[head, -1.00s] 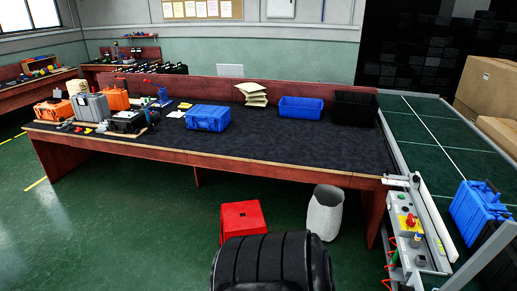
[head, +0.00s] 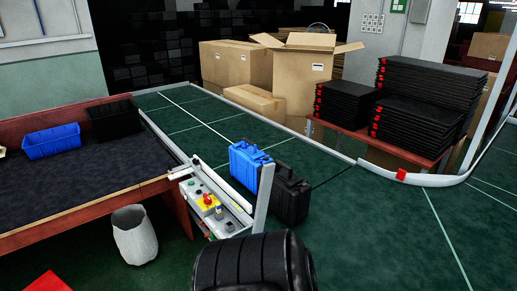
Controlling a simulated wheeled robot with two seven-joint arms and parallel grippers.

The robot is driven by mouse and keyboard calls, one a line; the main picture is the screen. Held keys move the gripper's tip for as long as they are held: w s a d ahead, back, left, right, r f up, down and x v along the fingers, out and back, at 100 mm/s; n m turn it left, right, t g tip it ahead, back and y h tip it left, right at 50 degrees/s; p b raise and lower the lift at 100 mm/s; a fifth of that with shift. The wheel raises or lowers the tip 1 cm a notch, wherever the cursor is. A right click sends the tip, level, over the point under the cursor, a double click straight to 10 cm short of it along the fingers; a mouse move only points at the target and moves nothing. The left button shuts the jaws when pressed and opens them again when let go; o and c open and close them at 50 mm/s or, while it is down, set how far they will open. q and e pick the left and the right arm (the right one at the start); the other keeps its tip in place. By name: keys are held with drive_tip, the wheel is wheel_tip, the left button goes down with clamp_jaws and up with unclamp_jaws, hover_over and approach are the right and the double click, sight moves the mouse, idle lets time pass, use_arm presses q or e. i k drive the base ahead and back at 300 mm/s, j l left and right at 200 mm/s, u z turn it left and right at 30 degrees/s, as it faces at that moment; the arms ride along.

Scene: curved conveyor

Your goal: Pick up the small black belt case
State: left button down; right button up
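A black case (head: 291,196) with a handle on top stands upright on the green conveyor belt, right of centre in the head view. A blue case (head: 247,166) stands upright just behind and to the left of it. A grey metal post partly overlaps the black case's left side. Neither of my grippers is in view. A dark ribbed part, probably mine, shows at the bottom centre.
A control box (head: 205,203) with buttons sits at the belt's near edge. The dark-topped table (head: 75,188) at left holds a blue bin (head: 52,142) and a black bin (head: 112,118). Cardboard boxes (head: 303,79) and stacked black trays (head: 415,105) stand beyond the belt.

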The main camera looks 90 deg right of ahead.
sight(290, 195)
drive_tip(key=l+z, duration=0.1)
drive_tip(key=z, duration=0.35)
drive_tip(key=i+z, duration=0.15)
drive_tip(key=z, duration=0.35)
drive_tip(key=l+z, duration=0.1)
drive_tip(key=z, duration=0.35)
drive_tip(key=i+z, duration=0.15)
drive_tip(key=z, duration=0.3)
drive_tip(key=i+j+z, duration=0.1)
drive_tip(key=i+z, duration=0.15)
drive_tip(key=z, duration=0.2)
drive_tip(key=i+j+z, duration=0.2)
drive_tip(key=z, duration=0.25)
drive_tip(key=i+j+z, duration=0.4)
drive_tip(key=j+z, duration=0.2)
drive_tip(key=z, duration=0.25)
drive_tip(key=i, duration=0.05)
